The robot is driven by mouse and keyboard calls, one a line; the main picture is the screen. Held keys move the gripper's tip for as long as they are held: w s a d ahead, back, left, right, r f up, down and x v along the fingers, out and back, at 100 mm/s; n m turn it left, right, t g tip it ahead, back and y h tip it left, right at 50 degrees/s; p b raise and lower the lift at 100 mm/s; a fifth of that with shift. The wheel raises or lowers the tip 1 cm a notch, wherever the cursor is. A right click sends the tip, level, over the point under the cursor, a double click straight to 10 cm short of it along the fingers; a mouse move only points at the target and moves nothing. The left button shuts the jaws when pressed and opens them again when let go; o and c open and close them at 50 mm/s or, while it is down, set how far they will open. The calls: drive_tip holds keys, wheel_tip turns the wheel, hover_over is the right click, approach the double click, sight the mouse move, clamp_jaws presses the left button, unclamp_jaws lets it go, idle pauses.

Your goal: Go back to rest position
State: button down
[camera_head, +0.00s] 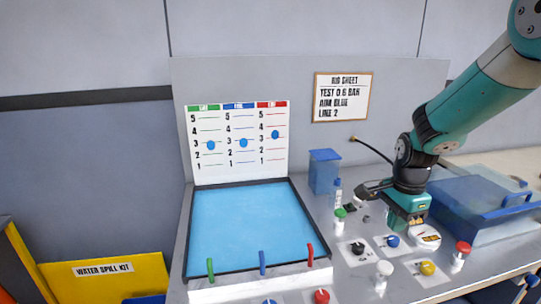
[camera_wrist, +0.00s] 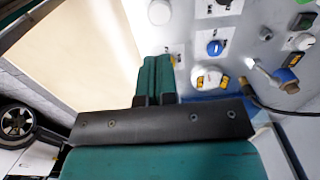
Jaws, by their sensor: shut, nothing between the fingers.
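My gripper (camera_head: 400,222) hangs over the right part of the bench in the head view, above the panel of knobs and valves. In the wrist view its green fingers (camera_wrist: 155,75) are together with nothing between them. A blue knob (camera_wrist: 215,48) and a white dial with yellow marks (camera_wrist: 207,77) lie near the fingers in the wrist view. In the head view the blue knob (camera_head: 392,241) and the white dial (camera_head: 425,236) sit just below and beside the fingertips. I cannot tell whether the fingers touch anything.
A blue water tray (camera_head: 187,225) fills the bench's left part, with a level chart (camera_head: 240,175) behind. A blue container (camera_head: 323,172) and a transparent blue box (camera_head: 470,205) flank my gripper. Black (camera_head: 357,248), yellow (camera_head: 427,268) and red (camera_head: 462,248) knobs stand nearby. Open air lies above the tray.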

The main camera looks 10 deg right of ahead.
drive_tip(key=s+a+r+n+y, duration=0.1)
drive_tip(key=s+a+r+n, duration=0.35)
drive_tip(key=a+n, duration=0.3)
drive_tip(key=s+a+r+n+y, duration=0.1)
drive_tip(key=s+a+r+n, duration=0.4)
drive_tip(key=a, duration=0.3)
drive_tip(key=s+a+r+n+y, duration=0.2)
drive_tip(key=s+a+n, duration=0.5)
drive_tip(key=s+n, duration=0.5)
drive_tip(key=shift+s+r, duration=0.25)
drive_tip(key=shift+s, duration=0.15)
